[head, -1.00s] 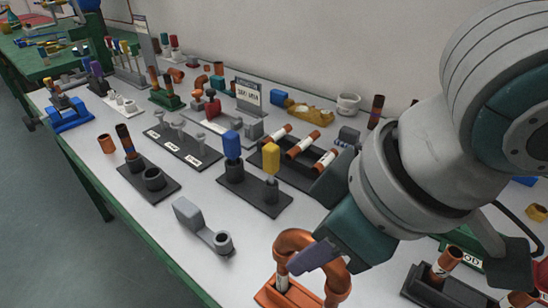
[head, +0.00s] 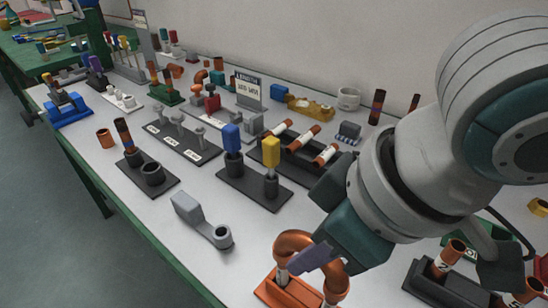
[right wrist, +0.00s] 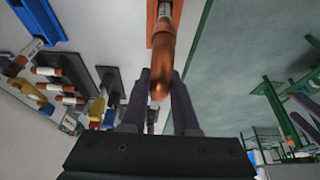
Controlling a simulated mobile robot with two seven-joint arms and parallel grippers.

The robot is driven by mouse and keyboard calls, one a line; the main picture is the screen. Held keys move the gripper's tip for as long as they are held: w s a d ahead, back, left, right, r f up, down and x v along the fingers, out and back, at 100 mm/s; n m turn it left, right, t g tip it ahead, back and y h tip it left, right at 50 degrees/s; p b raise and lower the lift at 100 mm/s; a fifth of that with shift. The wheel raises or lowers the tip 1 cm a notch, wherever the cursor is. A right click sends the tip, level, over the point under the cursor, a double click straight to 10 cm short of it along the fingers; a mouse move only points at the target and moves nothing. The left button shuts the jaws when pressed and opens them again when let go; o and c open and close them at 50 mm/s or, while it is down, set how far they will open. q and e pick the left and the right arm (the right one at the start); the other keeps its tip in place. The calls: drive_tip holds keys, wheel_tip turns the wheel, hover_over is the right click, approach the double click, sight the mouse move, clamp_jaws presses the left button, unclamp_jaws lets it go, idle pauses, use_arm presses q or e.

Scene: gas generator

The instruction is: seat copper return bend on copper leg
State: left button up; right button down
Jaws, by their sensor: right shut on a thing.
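The copper return bend (head: 292,240) is an upside-down U at the lower middle of the head view, above an orange base (head: 268,293). A short copper leg with a pale label (head: 283,277) rises from the base under the bend's left end. I cannot tell whether the two touch or overlap. My right gripper (head: 312,260) is shut on the bend, its purple finger across the right part of the arch. In the right wrist view the bend (right wrist: 161,60) lies between both fingers (right wrist: 161,88), with the orange base beyond. My left gripper is not in view.
A grey lever part (head: 202,222) lies left of the base. A black stand with blue and yellow handles (head: 248,186) is behind. A dark holder with copper tubes (head: 432,285) stands to the right. The white tabletop is bare at front left.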

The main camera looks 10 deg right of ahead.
drive_tip(key=shift+f+b, duration=0.3)
drive_tip(key=shift+f, duration=0.3)
drive_tip(key=c, duration=0.6)
unclamp_jaws()
drive_tip(key=p+v, duration=0.2)
drive_tip(key=v, duration=0.8)
drive_tip(key=shift+p, duration=0.35)
